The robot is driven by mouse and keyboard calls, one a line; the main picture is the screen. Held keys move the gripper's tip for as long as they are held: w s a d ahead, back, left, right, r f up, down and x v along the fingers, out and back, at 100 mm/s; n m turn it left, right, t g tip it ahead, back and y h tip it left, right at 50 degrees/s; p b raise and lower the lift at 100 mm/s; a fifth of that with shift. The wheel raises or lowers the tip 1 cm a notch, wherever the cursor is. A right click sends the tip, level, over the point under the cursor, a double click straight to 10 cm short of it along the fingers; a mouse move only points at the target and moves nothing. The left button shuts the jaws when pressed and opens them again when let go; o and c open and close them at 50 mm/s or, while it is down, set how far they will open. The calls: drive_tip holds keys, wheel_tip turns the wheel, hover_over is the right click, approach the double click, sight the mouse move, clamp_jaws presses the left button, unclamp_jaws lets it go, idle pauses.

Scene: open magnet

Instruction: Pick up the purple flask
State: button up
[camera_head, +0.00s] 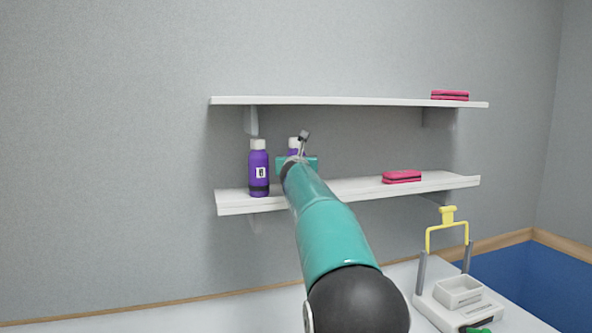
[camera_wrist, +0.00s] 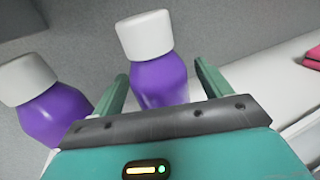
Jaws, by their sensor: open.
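Two purple flasks with white caps stand on the lower wall shelf. In the head view the left flask (camera_head: 259,170) is in full view, with a black and white label. The second flask (camera_head: 293,148) is mostly hidden behind my arm and gripper (camera_head: 298,160). In the wrist view my gripper (camera_wrist: 162,90) is open, with one flask (camera_wrist: 158,70) upright in front of and between its two fingers. No finger visibly presses on it. The other flask (camera_wrist: 45,105) is outside the left finger, close to it.
The lower shelf (camera_head: 345,189) also holds a pink case (camera_head: 402,176), right of my arm. The upper shelf (camera_head: 340,101) runs above, with another pink case (camera_head: 450,95). A white bench (camera_head: 230,318) below carries a grey and yellow stand (camera_head: 447,230) at right.

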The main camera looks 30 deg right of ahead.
drive_tip(key=c, duration=1.2)
drive_tip(key=shift+r, duration=0.1)
